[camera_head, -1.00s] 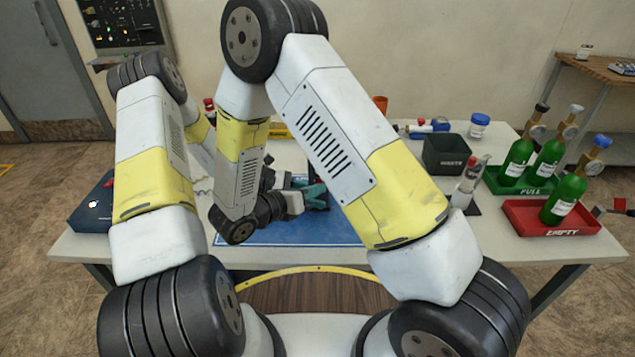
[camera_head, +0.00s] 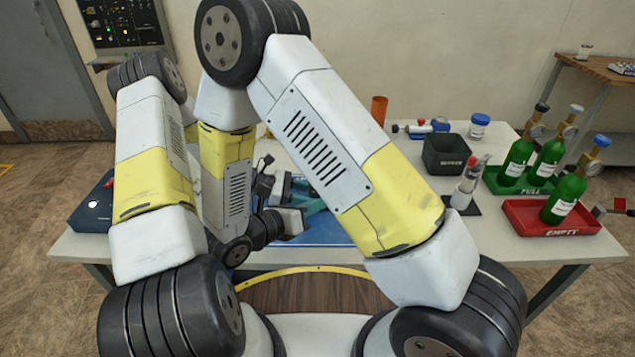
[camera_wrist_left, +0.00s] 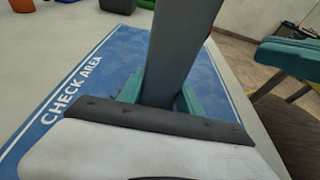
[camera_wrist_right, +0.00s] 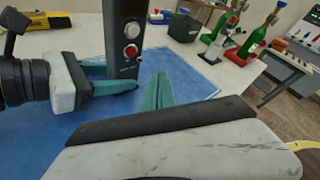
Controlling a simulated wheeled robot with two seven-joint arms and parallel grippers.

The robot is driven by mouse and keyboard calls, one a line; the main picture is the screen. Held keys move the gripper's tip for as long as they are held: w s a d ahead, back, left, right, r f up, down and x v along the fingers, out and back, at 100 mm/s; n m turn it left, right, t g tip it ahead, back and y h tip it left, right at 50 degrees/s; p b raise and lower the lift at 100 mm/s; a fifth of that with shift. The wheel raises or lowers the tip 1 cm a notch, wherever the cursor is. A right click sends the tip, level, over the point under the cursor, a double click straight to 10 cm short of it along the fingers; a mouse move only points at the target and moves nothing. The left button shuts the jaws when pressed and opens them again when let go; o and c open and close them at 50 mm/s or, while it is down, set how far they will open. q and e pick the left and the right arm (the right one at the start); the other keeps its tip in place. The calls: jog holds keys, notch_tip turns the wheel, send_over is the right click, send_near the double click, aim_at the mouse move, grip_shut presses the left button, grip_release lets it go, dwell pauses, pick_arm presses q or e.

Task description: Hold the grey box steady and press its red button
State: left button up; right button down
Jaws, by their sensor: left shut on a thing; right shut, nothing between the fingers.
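The dark grey box (camera_wrist_right: 122,42) stands upright over the blue check-area mat (camera_wrist_right: 205,82) in the right wrist view. My left gripper (camera_wrist_left: 160,92) is shut on the box, with a teal finger on each side in the left wrist view. My right gripper (camera_wrist_right: 160,82) is shut and empty, its tips low and to the right of the button, not on it. It also shows in the head view (camera_head: 314,204), where my arms hide most of the box.
A black waste bin (camera_head: 446,157), a clear bottle (camera_head: 467,188), green cylinders in a green tray (camera_head: 495,184) and a red tray (camera_head: 512,222) with another cylinder stand at the right. A dark blue case (camera_head: 90,215) is at the left. The mat's right part is clear.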

jog(key=shift+s, duration=0.75)
pick_arm(q)
jog(key=o, duration=1.1)
jog(key=shift+c, duration=0.2)
jog(key=shift+a, duration=0.1)
